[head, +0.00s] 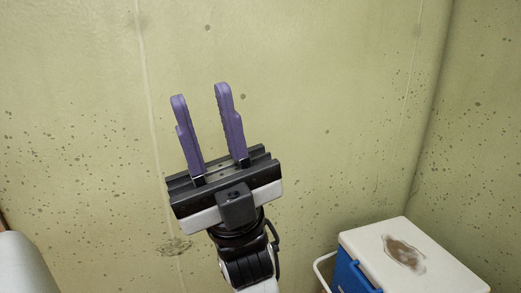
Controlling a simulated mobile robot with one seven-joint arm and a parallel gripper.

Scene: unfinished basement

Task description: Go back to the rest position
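My gripper (201,98) is raised in the middle of the head view, in front of a wall. Its two purple fingers point upward and stand apart with a clear gap between them. Nothing is between the fingers, so it is open and empty. The black and white gripper body and the wrist below it show, running down to the bottom edge. The rest of my arm is out of the picture.
A blue cooler (353,275) with a white lid (372,243), stained on top, and a white handle stands at the lower right. A pale rounded object (20,268) is at the lower left edge. Stained yellow-green walls (330,90) meet in a corner at right.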

